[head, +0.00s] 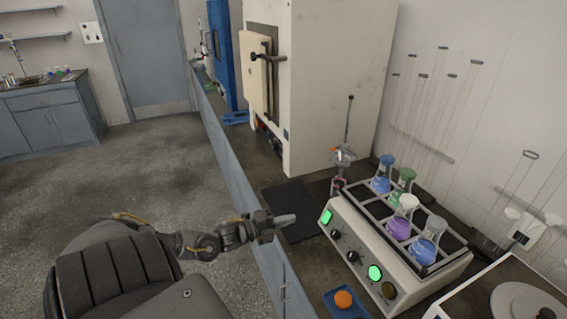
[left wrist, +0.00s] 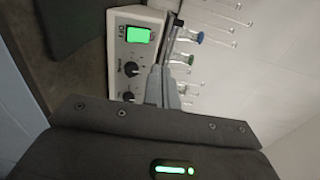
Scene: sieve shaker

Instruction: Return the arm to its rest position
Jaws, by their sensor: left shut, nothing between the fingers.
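My left arm comes in from the lower left in the head view. Its gripper (head: 284,220) is shut and empty, at the counter's front edge, left of the shaker (head: 398,275). In the left wrist view the shut fingers (left wrist: 161,84) show in front of the shaker's panel (left wrist: 125,50). The shaker is a white box with a lit green switch (head: 326,216), a lit green button (head: 375,272) and black knobs. Several stoppered flasks with blue, green and purple liquid stand in its black rack. My right gripper is not in view.
A dark mat (head: 290,205) lies on the counter behind the gripper. A tall white oven (head: 325,80) stands behind it. A blue tray (head: 347,305) with an orange item (head: 343,299) is near the front. A balance (head: 510,295) stands at right. Open floor lies left of the counter.

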